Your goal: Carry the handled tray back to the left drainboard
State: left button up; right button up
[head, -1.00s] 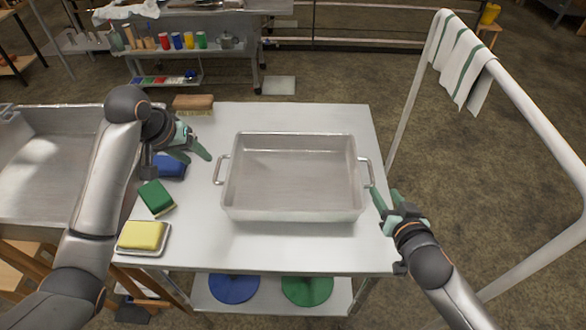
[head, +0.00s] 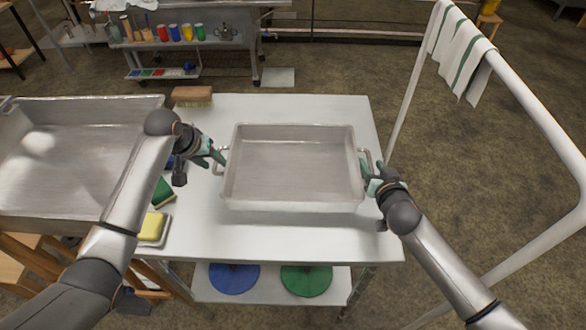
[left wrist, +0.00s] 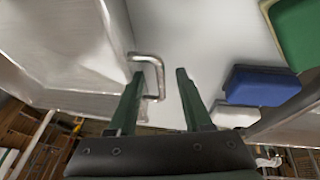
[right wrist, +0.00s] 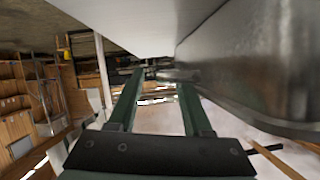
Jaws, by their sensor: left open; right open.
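The handled tray (head: 290,205) is a shallow metal pan, lying flat and empty on the white tabletop (head: 300,235). My left gripper (head: 217,156) is open at the tray's left handle. In the left wrist view, the handle's bar (left wrist: 161,78) shows between the open fingers (left wrist: 160,85). My right gripper (head: 369,176) is open at the right handle (head: 366,160). In the right wrist view, the tray's wall (right wrist: 240,70) is right beside the open fingers (right wrist: 158,85); the handle there is hard to make out. I cannot tell which surface is the left drainboard.
A large metal basin (head: 70,160) stands at the left. A brush (head: 192,96), a green sponge (head: 163,193), a blue block (left wrist: 262,85) and a yellow sponge (head: 152,226) line the table's left side. A white rail with a towel (head: 462,60) stands at the right.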

pick_arm(q)
jog(key=shift+x, duration=1.2)
pick_arm(e)
jog(key=shift+x, duration=1.2)
pick_arm(q)
jog(key=shift+c, duration=0.3)
pick_arm(e)
jog(key=shift+c, duration=0.3)
pick_arm(q)
grip_shut()
pick_arm(e)
grip_shut()
pick_arm(q)
jog(key=shift+w+r, duration=0.1)
jog(key=shift+r, duration=0.15)
pick_arm(e)
jog(key=shift+r, duration=0.25)
